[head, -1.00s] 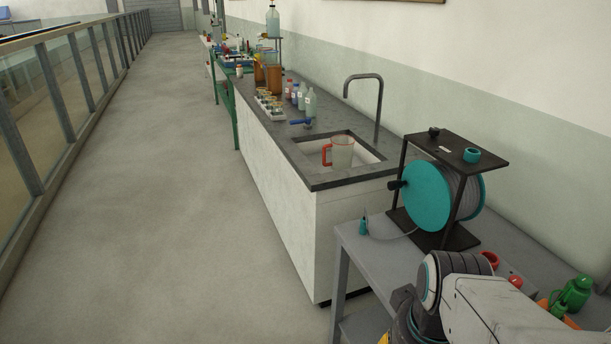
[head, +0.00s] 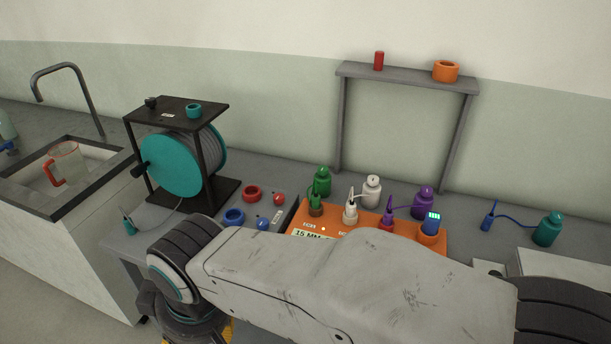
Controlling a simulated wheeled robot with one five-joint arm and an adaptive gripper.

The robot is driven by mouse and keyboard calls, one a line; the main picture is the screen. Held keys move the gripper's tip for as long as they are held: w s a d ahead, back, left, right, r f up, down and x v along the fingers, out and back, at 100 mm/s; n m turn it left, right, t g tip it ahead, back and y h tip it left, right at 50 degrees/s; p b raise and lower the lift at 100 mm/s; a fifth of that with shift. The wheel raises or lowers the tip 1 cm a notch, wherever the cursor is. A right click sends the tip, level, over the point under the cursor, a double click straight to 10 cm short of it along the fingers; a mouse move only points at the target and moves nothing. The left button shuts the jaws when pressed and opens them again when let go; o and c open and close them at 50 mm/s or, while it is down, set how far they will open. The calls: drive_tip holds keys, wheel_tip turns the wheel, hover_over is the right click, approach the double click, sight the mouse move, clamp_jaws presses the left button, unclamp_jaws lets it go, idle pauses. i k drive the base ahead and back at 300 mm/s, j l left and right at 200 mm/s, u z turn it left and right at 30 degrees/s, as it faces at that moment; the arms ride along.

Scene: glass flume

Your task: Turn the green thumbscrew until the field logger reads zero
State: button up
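A small blue device with a lit screen (head: 432,221) stands at the right end of an orange tray (head: 372,222) on the grey bench. It may be the field logger; its reading is too small to tell. No green thumbscrew can be made out for certain. A green bottle (head: 321,182) stands behind the tray, with a smaller green-topped piece (head: 315,204) in front of it at the tray's left end. My arm crosses the foreground and hides the front of the tray.
A cable reel with a teal disc (head: 169,165) stands left on the bench, beside red and blue rings (head: 234,216). White and purple bottles (head: 422,201) stand by the tray, a teal bottle (head: 547,229) farther right. A grey frame (head: 343,120) rises behind. A sink (head: 95,160) is left.

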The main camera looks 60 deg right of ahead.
sight(323, 170)
drive_tip(key=z, duration=2)
